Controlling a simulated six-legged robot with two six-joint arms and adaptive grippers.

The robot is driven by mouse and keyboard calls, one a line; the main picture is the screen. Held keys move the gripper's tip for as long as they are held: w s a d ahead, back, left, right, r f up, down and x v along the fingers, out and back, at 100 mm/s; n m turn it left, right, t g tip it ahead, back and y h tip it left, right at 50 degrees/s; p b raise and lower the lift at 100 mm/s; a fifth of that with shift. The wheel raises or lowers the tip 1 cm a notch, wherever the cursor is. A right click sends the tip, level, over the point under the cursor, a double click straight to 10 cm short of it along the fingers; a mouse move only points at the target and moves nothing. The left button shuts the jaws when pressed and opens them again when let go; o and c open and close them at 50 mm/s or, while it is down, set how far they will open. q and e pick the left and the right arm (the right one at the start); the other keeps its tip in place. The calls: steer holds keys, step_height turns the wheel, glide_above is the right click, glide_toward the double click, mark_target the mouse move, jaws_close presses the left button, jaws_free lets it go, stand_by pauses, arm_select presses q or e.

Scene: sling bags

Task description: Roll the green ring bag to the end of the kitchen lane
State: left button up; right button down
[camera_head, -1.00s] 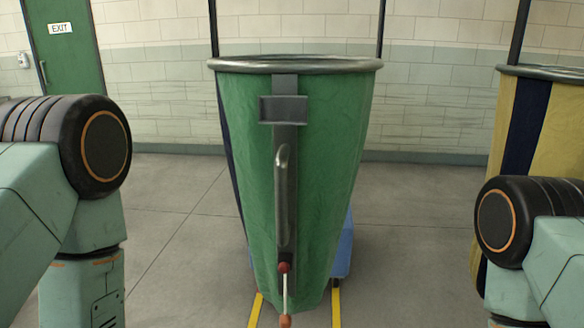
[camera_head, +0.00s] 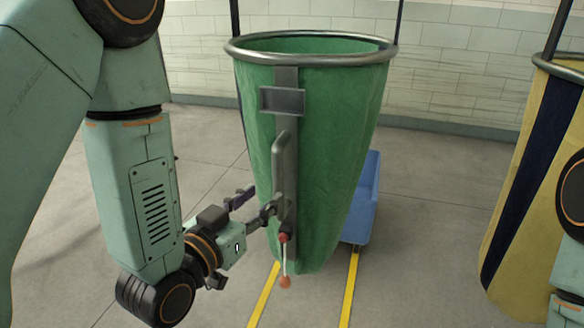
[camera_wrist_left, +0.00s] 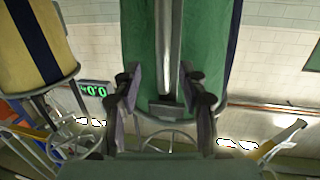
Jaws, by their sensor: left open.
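The green ring bag (camera_head: 325,150) hangs upright from a grey metal ring in the middle of the head view. A grey strip runs down its front, with a small plate and a long vertical handle (camera_head: 279,170). Below the handle is a thin pale rod with red ends (camera_head: 285,260). My left gripper (camera_head: 256,205) is open beside the lower handle, its fingers near the strip. In the left wrist view the open fingers (camera_wrist_left: 163,88) stand either side of the grey strip, in front of the green cloth. I cannot tell whether they touch. My right gripper is out of view.
Two yellow floor lines (camera_head: 348,290) run under the green bag. A blue box-like thing (camera_head: 362,200) stands behind it. A yellow and navy bag (camera_head: 535,180) hangs at the right. A pale block wall (camera_head: 470,70) closes the back. Grey floor is open between the bags.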

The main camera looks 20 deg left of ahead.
mark_target(275, 174)
arm_select(q)
steer(key=shift+t, duration=0.4)
steer(key=x, duration=0.3)
steer(key=r+x, duration=0.1)
steer(key=x, duration=0.3)
steer(key=shift+w+a+r, duration=0.15)
steer(key=shift+w+r, duration=0.05)
steer(key=shift+r, duration=0.05)
steer(key=shift+w, duration=0.3)
steer(key=shift+c, duration=0.3)
jaws_close()
